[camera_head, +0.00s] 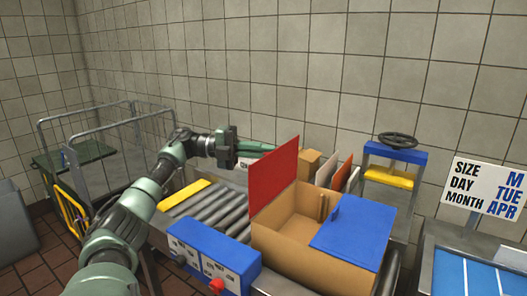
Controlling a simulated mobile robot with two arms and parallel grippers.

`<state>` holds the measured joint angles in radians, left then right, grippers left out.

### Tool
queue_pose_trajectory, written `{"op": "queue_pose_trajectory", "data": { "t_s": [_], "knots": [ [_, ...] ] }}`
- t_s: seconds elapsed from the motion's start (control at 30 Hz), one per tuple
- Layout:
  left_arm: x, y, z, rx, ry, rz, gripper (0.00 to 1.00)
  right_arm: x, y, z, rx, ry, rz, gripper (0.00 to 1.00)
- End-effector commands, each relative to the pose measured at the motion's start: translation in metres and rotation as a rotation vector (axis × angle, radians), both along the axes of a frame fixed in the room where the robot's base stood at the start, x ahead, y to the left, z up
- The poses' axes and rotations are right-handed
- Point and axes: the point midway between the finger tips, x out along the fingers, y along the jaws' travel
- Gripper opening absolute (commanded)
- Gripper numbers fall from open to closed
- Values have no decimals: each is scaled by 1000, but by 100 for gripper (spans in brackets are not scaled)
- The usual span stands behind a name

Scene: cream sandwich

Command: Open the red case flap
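The case is an open-topped cardboard box (270,243) on the roller conveyor in the head view. Its red flap (274,180) stands up steeply along the left side, leaving the left part of the box open. Its blue flap (352,232) lies over the right part. My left gripper (258,146) is behind and left of the red flap, at about the height of its upper part, pointing right. It appears apart from the flap, but its fingertips are too small to read. My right gripper is not in view.
A blue control box (213,255) with a red button sits in front of the conveyor rollers (213,205). Small boxes and panels (309,163) stand behind the case. A blue-yellow stand (394,152) with a black wheel is at right. A wire cart (85,150) is at left.

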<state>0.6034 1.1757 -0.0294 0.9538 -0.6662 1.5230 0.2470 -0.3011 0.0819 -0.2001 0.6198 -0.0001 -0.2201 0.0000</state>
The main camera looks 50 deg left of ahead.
Motion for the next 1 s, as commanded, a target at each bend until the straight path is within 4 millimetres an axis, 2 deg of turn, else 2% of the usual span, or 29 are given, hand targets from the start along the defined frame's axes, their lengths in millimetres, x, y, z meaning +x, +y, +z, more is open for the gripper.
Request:
{"op": "queue_pose_trajectory", "data": {
  "t_s": [0.03, 0.13, 0.2, 0.23, 0.8, 1.0],
  "knots": [
    [1, -2, -15, 12, 28, -6, 0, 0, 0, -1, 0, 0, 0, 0],
    [1, -2, -15, 12, 28, -6, 0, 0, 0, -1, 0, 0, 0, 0],
    [1, -2, -15, 12, 28, -5, 22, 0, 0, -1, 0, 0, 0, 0],
    [1, -2, -14, 12, 28, -5, 27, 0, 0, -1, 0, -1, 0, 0],
    [0, 0, -7, 10, 16, 0, 27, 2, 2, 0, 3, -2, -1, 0],
    [-11, 18, -6, 10, 17, 5, 27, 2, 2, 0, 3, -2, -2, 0]
  ]
}}
